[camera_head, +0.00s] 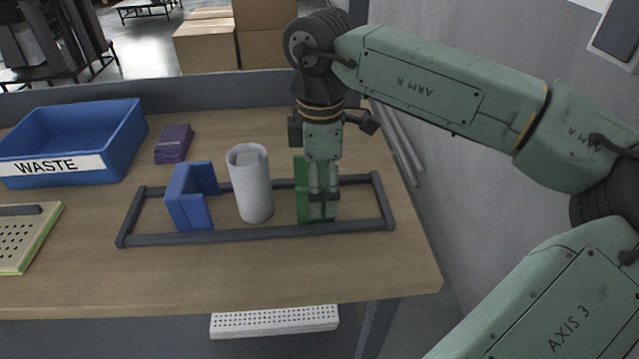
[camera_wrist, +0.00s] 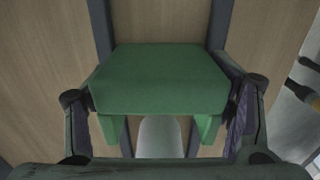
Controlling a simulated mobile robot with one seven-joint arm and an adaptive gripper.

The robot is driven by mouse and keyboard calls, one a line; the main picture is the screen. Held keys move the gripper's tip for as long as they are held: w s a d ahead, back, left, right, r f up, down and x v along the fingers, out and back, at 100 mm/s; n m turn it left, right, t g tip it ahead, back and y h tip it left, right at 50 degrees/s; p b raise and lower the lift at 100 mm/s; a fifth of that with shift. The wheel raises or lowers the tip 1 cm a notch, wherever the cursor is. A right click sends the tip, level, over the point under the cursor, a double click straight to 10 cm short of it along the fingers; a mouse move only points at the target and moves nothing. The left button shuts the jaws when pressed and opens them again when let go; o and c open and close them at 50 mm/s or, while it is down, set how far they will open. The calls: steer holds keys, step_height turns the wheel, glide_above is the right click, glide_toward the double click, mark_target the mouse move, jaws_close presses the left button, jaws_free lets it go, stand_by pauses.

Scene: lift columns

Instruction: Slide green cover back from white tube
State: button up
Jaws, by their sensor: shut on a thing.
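The white tube (camera_head: 252,184) stands upright between the two rails on the table, with its open top showing. The green cover (camera_head: 301,187) stands on the rails to the right of the tube, with a gap between them. My gripper (camera_head: 322,205) points down over the green cover and is shut on it, hiding much of it in the head view. In the wrist view the green cover (camera_wrist: 160,80) sits between both finger pads, and part of the white tube (camera_wrist: 160,138) shows beside its open side. A blue cover (camera_head: 191,197) stands on the rails to the left of the tube, apart from it.
The dark rail frame (camera_head: 270,232) lies on the wooden table (camera_head: 240,275). A blue WASTE bin (camera_head: 128,140) and a purple block (camera_head: 174,143) are behind at the left. A perforated board (camera_head: 22,240) lies at the far left. The table's right edge is close to the frame.

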steer(key=o, duration=1.4)
steer(key=shift+c, duration=0.2)
step_height(320, 180, up, 12)
steer(key=shift+s, duration=0.1)
